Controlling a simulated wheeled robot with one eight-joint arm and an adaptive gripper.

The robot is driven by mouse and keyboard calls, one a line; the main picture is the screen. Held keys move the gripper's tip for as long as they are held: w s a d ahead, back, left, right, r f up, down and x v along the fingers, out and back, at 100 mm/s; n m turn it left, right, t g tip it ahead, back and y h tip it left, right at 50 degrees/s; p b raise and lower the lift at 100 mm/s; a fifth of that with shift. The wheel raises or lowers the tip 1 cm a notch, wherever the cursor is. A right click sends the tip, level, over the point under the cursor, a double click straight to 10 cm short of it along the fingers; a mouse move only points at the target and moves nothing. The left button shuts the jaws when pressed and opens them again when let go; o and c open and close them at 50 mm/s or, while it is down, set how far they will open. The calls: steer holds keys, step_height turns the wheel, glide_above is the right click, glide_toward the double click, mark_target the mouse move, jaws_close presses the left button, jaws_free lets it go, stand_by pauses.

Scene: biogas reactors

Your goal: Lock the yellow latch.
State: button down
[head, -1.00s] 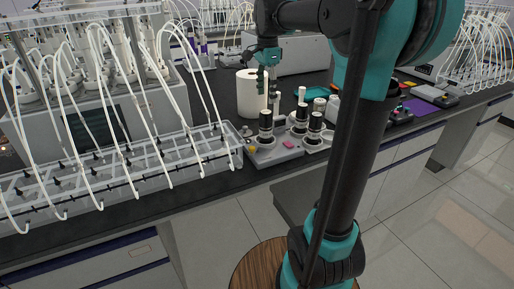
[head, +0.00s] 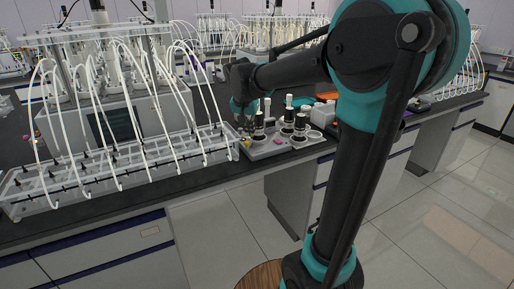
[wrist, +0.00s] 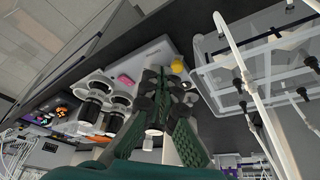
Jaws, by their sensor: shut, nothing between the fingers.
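A small yellow piece, which I take for the yellow latch (head: 247,144), is at the left end of a grey base plate (head: 262,153) near the bench's front edge. In the wrist view the yellow piece (wrist: 178,66) shows as a rounded knob just above my gripper (wrist: 163,92). My gripper is shut and empty, low over the plate's left end. In the head view my gripper (head: 244,127) is small and partly merged with the dark bottles behind. I cannot tell whether it touches the yellow piece, or how the latch is set.
Several black-and-white bottles (head: 288,120) stand on the plate, close right of my gripper. A pink piece (head: 278,141) lies on it. A clear rack (head: 120,165) with white tubes stands close on the left.

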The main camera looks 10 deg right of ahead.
glide_toward(260, 146)
steer(key=s+f, duration=0.1)
steer(key=s+a+f, duration=0.1)
steer(key=s+f, duration=0.1)
steer(key=s+a+f, duration=0.1)
steer(key=shift+s+a+f, duration=0.15)
steer(key=shift+s+a, duration=0.05)
steer(key=shift+s, duration=0.15)
steer(key=shift+w+d, duration=0.3)
steer(key=shift+w, duration=0.25)
steer(key=shift+w+d, duration=0.3)
steer(key=shift+w, duration=0.25)
steer(key=shift+w+d, duration=0.35)
steer(key=shift+w, duration=0.35)
steer(key=shift+w+d+n+y, duration=0.1)
steer(key=shift+d+n+y, duration=0.2)
steer(key=shift+n, duration=0.5)
steer(key=shift+w+d+n+y, duration=0.2)
steer(key=shift+d+n+y, duration=0.1)
steer(key=shift+n, duration=0.5)
steer(key=n, duration=0.1)
steer(key=w+d+n+y, duration=0.1)
steer(key=n, duration=0.1)
steer(key=shift+w+d, duration=0.15)
steer(key=shift+w, duration=0.45)
